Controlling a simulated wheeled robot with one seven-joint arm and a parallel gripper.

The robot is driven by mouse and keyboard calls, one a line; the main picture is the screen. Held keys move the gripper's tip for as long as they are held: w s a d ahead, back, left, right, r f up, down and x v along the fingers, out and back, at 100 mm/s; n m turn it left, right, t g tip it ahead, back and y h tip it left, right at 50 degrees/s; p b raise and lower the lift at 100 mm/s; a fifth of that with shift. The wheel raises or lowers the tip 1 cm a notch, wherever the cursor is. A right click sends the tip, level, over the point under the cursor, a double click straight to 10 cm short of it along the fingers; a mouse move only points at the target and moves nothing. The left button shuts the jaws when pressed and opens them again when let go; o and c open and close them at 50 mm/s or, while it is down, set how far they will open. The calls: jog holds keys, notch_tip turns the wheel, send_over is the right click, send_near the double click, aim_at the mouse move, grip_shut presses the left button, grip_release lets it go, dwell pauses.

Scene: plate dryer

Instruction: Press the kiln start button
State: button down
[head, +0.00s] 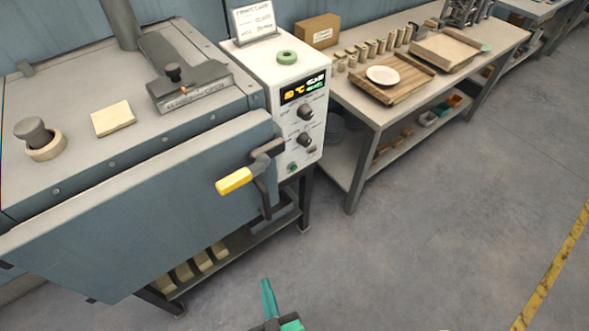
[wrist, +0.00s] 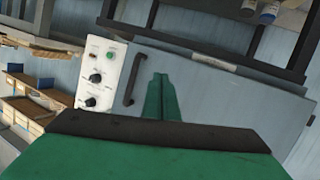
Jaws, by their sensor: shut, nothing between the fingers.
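The kiln (head: 190,190) is a blue-grey box at the left, with a white control box (head: 287,88) on its right end. The panel carries a lit display, two dark knobs and, low down, a small green button (head: 292,167). In the wrist view the panel appears turned over, with the green button (wrist: 110,56) near its top beside a reddish spot. I take the green button for the start button; its label is unreadable. My green gripper (head: 267,288) is at the bottom of the head view, below and apart from the panel. Its fingers (wrist: 161,96) are together and empty.
A yellow-gripped door handle (head: 234,181) sticks out left of the green button. A workbench (head: 352,100) with boards, a plate and several small cylinders stands to the right. The kiln stands on dark legs. The floor (head: 420,220) in front of the bench is clear.

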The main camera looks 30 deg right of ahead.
aim_at(293, 168)
jog(key=w+d+g+h, duration=0.1)
jog(key=w+d, duration=0.5)
jog(key=d, duration=0.3)
jog(key=w+d+g+h, duration=0.1)
jog(key=w+d+h, duration=0.1)
jog(key=w+d, duration=0.4)
jog(key=w+d+m+g+h, duration=0.1)
jog(key=w+d, duration=0.5)
jog(key=d, duration=0.8)
jog(key=shift+d+r+h, duration=0.15)
jog(key=shift+h, duration=0.55)
jog(key=w, duration=0.8)
jog(key=shift+w+a, duration=0.35)
jog(key=shift+a, duration=0.05)
jog(key=shift+w, duration=0.15)
jog(key=shift+w, duration=0.25)
